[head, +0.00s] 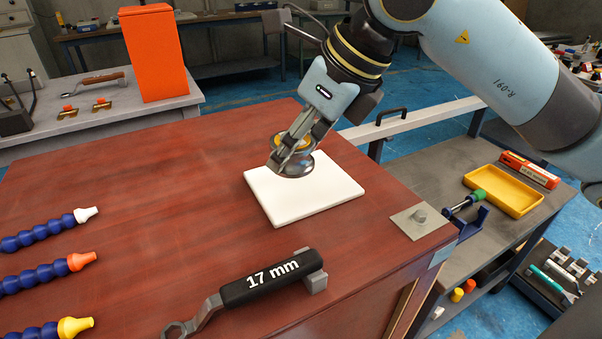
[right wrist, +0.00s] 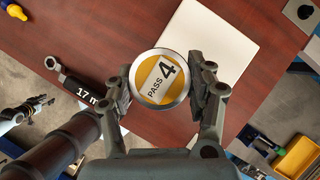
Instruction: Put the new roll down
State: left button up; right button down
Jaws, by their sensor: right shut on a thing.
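My right gripper (head: 290,160) is shut on a round, metal-rimmed roll (head: 297,166). In the right wrist view the roll (right wrist: 160,79) sits between both fingers, its yellow face marked "PASS 4". In the head view the gripper and roll are over a white square pad (head: 312,204) on the red-brown table. I cannot tell whether the roll touches the pad. The pad (right wrist: 213,40) also shows in the right wrist view, beyond the roll. What looks like my left gripper (right wrist: 38,105) shows small at that view's left edge; its fingers are unclear.
A 17 mm wrench (head: 245,290) lies near the table's front. Blue segmented hoses (head: 40,233) with coloured nozzles lie at the left. A metal plate with a knob (head: 420,221) sits at the right corner. A yellow tray (head: 503,190) is on the side bench. The table behind the pad is clear.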

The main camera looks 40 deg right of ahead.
send_over(302, 180)
notch_tip(302, 180, down, 5)
jog(key=shift+r+p, duration=0.1)
jog(key=shift+p, duration=0.35)
jog(key=shift+f, duration=2)
jog(key=shift+f, duration=0.2)
jog(key=shift+c, duration=2.2)
grip_release()
jog(key=shift+r, duration=0.2)
jog(key=p+v, duration=0.7)
jog(key=v, duration=0.5)
